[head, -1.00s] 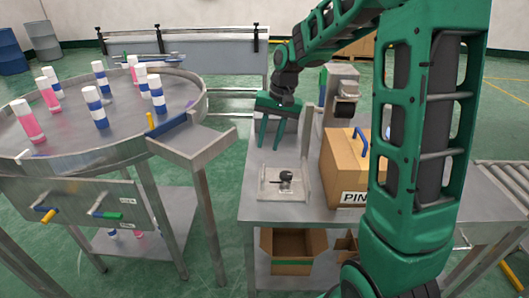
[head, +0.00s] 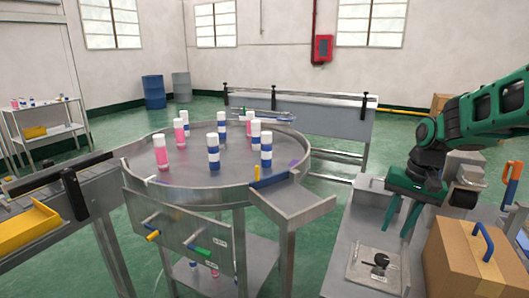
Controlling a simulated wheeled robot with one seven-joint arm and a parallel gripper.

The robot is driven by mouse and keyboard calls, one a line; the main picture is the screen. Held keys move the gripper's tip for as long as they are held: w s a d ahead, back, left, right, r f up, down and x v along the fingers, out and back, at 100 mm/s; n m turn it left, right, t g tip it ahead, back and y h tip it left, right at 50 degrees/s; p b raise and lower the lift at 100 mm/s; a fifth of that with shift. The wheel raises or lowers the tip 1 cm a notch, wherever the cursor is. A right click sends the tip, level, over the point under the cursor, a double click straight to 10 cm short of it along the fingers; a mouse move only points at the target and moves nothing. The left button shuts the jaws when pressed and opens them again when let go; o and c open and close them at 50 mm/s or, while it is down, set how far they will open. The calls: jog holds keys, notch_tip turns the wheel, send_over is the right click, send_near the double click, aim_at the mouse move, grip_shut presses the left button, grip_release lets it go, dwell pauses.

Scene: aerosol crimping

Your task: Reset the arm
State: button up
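My gripper (head: 402,215) is at the right in the head view, at the end of my green arm. Its two green fingers point down and stand apart, with nothing seen between them. It hangs above the steel bench, behind a small plate (head: 357,268) that bears a dark round-topped part (head: 380,262). My arm reaches in from the right edge, and its base is out of view.
A round steel table (head: 200,195) holds several pink-and-white and blue-and-white cans. A cardboard box (head: 470,262) with a blue handle stands on the bench right of my gripper. A conveyor with a yellow tray (head: 30,232) is at left. Green floor lies open behind.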

jog(key=s+d, duration=0.2)
jog(key=s, duration=1.1)
jog(key=s+d+f+g+h, duration=0.1)
jog(key=s+d, duration=0.1)
jog(key=s, duration=1.1)
jog(key=shift+d+f+m, duration=0.25)
jog(key=shift+d+m, duration=0.15)
jog(key=shift+w+f, duration=0.25)
jog(key=shift+w, duration=0.35)
